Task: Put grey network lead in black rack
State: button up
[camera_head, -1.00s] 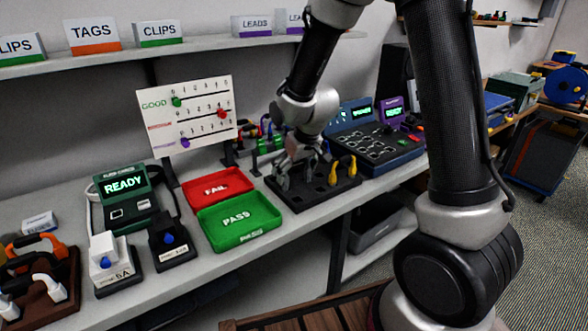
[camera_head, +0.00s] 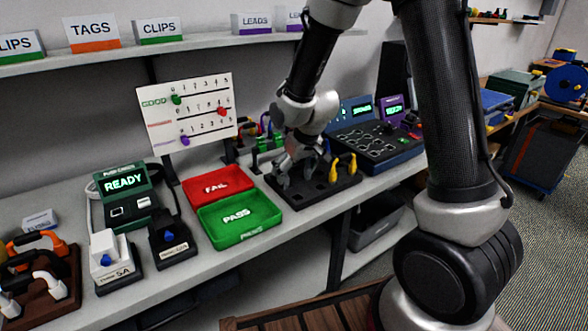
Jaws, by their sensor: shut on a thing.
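The black rack (camera_head: 300,203) is a low block with holes on the bench, right of the two trays. Yellow leads (camera_head: 344,167) stand upright at its right end. My gripper (camera_head: 292,168) is low over the left and back part of the rack, pointing down. It is shut on a grey piece, which looks like the grey network lead (camera_head: 284,181), at the rack's left side. My fingers and the lead look alike and overlap, so I cannot tell whether the lead sits in a hole.
The red FAIL tray (camera_head: 216,184) and green PASS tray (camera_head: 239,219) lie left of the rack. A blue test box (camera_head: 375,148) stands close behind on the right. Coloured leads hang on a stand (camera_head: 262,140) behind. Green READY tester (camera_head: 126,190) is farther left.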

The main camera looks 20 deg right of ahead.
dwell(0.3)
jog(key=o, duration=0.9)
jog(key=shift+r, duration=3.95)
jog(key=s+d+f+g, duration=0.1)
jog(key=s+d+g, duration=0.15)
jog(key=s, duration=0.45)
jog(key=s+d+r+m, duration=0.1)
jog(key=s+d+r, duration=0.3)
jog(key=s, duration=0.3)
jog(key=s+d+r+m+t+h, duration=0.1)
jog(key=s+d+r, duration=0.3)
jog(key=s, duration=0.3)
jog(key=s+d+r+m+t, duration=0.1)
jog(key=s+d+r, duration=0.3)
jog(key=s+r, duration=0.2)
jog(key=shift+s+d+m+t, duration=0.25)
jog(key=shift+s+d+m, duration=0.05)
jog(key=shift+s+d, duration=0.1)
